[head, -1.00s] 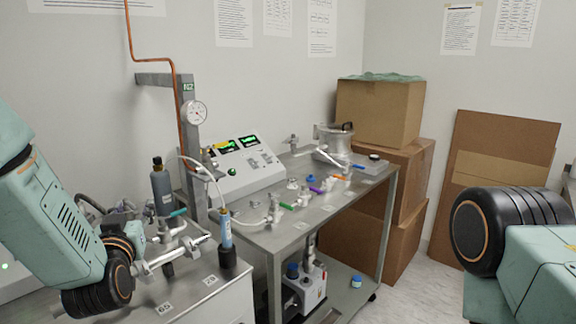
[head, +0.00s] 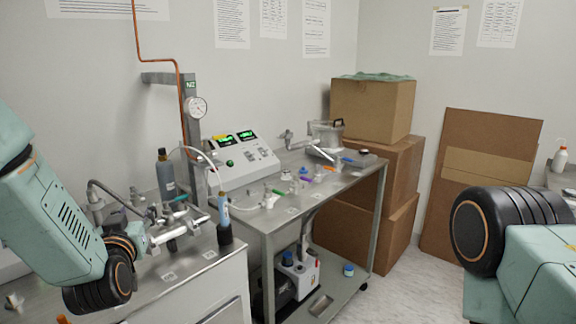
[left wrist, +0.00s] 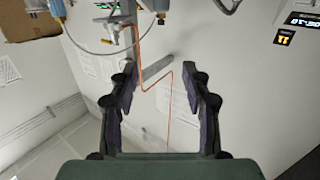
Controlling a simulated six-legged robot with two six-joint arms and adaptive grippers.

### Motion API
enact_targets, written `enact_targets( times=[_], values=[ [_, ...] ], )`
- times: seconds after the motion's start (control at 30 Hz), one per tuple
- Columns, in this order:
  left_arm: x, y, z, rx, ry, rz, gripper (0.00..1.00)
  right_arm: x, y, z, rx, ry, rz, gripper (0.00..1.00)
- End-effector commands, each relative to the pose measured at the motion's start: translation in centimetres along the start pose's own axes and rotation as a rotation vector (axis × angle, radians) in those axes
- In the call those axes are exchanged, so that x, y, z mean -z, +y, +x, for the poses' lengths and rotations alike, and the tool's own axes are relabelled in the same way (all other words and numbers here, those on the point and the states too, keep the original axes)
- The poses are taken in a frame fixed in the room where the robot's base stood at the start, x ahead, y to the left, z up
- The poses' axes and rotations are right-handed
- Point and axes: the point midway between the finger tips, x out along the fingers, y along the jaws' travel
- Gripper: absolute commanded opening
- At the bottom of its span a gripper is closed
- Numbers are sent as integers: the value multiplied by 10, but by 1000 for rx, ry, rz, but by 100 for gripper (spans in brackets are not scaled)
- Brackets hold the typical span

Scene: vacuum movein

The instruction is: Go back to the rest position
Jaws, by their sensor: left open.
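My left gripper (left wrist: 160,82) shows in the left wrist view with its two dark fingers wide apart and nothing between them. Behind it are a pale wall and a thin orange pipe. In the head view my left arm (head: 65,215) comes in from the left, bent beside the near bench (head: 195,275). I cannot make out its fingers there among the bench fittings. My right arm (head: 520,245) shows at the lower right, with its gripper out of view.
A steel cart (head: 268,228) carries valves, a control box (head: 240,160) and a metal pot (head: 325,134). A dark bottle (head: 166,175) and a blue-labelled tube (head: 224,212) stand on the near bench. Cardboard boxes (head: 372,112) stand behind. Floor (head: 400,290) is clear right of the cart.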

Motion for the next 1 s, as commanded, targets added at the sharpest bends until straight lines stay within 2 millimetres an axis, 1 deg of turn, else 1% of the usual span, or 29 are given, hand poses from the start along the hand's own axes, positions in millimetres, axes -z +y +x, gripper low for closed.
enact_targets(
  times=[0.03, 0.17, 0.2, 0.27, 0.3, 0.37, 0.4, 0.47, 0.5, 0.57, 0.6, 0.67, 0.7, 0.77, 0.8, 0.87, 0.9, 0.97, 1.0],
  values=[
    [-12, 2, -3, -13, -48, -7, 48, 0, 0, 0, 0, 0, 0, 40],
    [-46, 9, -17, -46, -178, -19, 48, 0, 0, 0, 0, 0, 0, 40],
    [-59, 11, -22, -54, -215, -17, 48, 0, 0, 2, 0, 0, 0, 40],
    [-77, 13, -30, -66, -271, -16, 48, 0, 0, 3, 0, 0, 0, 40],
    [-91, 14, -37, -73, -311, -14, 48, 0, 0, 4, 0, 0, 0, 40],
    [-112, 16, -49, -82, -372, -11, 48, 0, 0, 6, 0, 0, 0, 40],
    [-129, 16, -59, -89, -421, -7, 48, 0, 0, 7, 0, 0, 0, 40],
    [-155, 17, -75, -99, -498, 0, 48, 0, 0, 10, 0, 0, 0, 40],
    [-175, 18, -89, -107, -558, 7, 48, 0, 0, 12, 0, 0, 0, 40],
    [-206, 17, -113, -117, -651, 17, 48, 0, 0, 15, 0, 0, 0, 40],
    [-226, 17, -130, -123, -715, 25, 48, 0, 0, 18, 0, 0, 0, 40],
    [-255, 14, -158, -130, -810, 38, 48, 0, 0, 21, 0, 0, 0, 40],
    [-274, 13, -178, -134, -875, 47, 48, 0, 0, 24, 0, 0, 0, 40],
    [-299, 9, -208, -140, -969, 61, 48, 0, 0, 28, 0, 0, 0, 40],
    [-316, 6, -229, -143, -1031, 72, 48, 0, 0, 30, 0, 0, 0, 40],
    [-338, 1, -261, -147, -1124, 89, 48, 0, 0, 34, 0, -1, 0, 40],
    [-352, -2, -284, -149, -1185, 101, 48, 0, 0, 37, 0, -1, 0, 40],
    [-371, -8, -317, -153, -1273, 120, 48, 0, 0, 42, 0, 0, 0, 40],
    [-382, -12, -337, -155, -1325, 132, 48, 0, 0, 45, 0, 0, 0, 40]
  ],
)
